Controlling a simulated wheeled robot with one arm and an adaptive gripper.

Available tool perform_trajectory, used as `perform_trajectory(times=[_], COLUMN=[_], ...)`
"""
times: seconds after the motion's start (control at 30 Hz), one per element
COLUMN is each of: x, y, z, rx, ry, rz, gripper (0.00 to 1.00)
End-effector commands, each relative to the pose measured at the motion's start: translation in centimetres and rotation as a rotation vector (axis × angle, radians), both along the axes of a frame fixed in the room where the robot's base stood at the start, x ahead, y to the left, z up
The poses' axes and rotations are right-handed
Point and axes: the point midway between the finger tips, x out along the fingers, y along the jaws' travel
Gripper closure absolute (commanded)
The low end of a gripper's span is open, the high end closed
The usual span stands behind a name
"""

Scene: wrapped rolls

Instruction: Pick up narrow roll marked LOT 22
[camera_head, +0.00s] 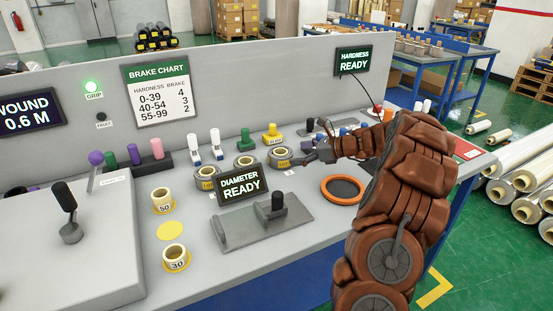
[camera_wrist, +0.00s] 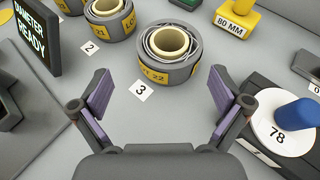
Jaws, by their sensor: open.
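The roll marked LOT 22 (camera_wrist: 187,72) is in the upper middle of the wrist view, in a dark grey wrap with a yellow label and a pale core. It stands upright on the bench behind a card reading 3 (camera_wrist: 141,91). In the head view this roll (camera_head: 281,164) is the rightmost of three wrapped rolls. My gripper (camera_wrist: 160,92) is open and empty, its purple-padded fingers spread on either side of the space in front of the roll, apart from it. In the head view my gripper (camera_head: 306,156) is just right of the roll.
A second wrapped roll (camera_wrist: 108,28) stands left of it by card 2. The DIAMETER READY display (camera_head: 241,185) stands close in front of the rolls. A yellow 80 MM piece (camera_wrist: 236,20) is behind right. A blue-knobbed dial reading 78 (camera_wrist: 278,136) sits right of my gripper.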

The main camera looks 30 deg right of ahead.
Motion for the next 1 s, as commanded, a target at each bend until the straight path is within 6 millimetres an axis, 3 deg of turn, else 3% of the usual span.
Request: perform_trajectory(times=[0.13, 0.8, 1.0], x=[0.4, 5.4, 5.8], y=[-1.2, 2.7, 2.9], z=[-0.8, -3.6, -3.8], rx=[0.021, 0.022, 0.021], ry=[-0.001, 0.001, 0.0], rz=[-0.034, -0.035, -0.036], gripper=[0.0, 0.0, 0.0])
